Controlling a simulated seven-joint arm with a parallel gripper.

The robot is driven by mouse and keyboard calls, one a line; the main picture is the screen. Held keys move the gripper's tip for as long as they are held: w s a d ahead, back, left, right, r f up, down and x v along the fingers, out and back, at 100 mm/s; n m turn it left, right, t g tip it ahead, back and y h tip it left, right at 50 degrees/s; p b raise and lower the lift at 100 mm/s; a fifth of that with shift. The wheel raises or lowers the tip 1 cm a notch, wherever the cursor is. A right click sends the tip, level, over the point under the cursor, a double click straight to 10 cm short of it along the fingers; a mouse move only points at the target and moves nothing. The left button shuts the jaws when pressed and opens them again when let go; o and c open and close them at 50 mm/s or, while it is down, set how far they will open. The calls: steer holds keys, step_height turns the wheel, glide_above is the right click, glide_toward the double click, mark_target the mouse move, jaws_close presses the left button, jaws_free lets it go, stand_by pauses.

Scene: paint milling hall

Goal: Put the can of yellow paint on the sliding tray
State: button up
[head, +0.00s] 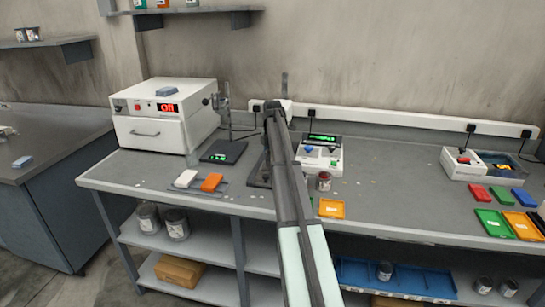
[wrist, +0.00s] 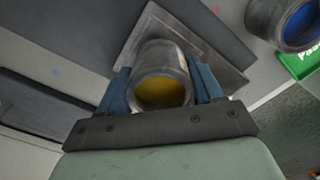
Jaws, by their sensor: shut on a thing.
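The can of yellow paint (wrist: 160,62) is a grey metal can, its open top showing yellow in the wrist view. My gripper (wrist: 161,88) is shut on it, with one blue finger on each side. Behind the can is a flat grey plate (wrist: 222,70), which may be the sliding tray; I cannot tell if the can touches it. In the head view my arm hides the can and the gripper. A dark stand (head: 258,174) shows partly behind my arm there.
A can of blue paint (wrist: 283,22) stands beside a green card (wrist: 299,66). On the bench (head: 385,190) are a white oven-like box (head: 150,140), a dark scale (head: 222,152), a device with coloured knobs (head: 320,158) and an orange card (head: 331,208). The bench's right middle is mostly clear.

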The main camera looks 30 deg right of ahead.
steer(key=shift+f, duration=0.55)
steer(key=o, duration=1.2)
step_height(320, 180, up, 14)
steer(key=shift+f, duration=0.1)
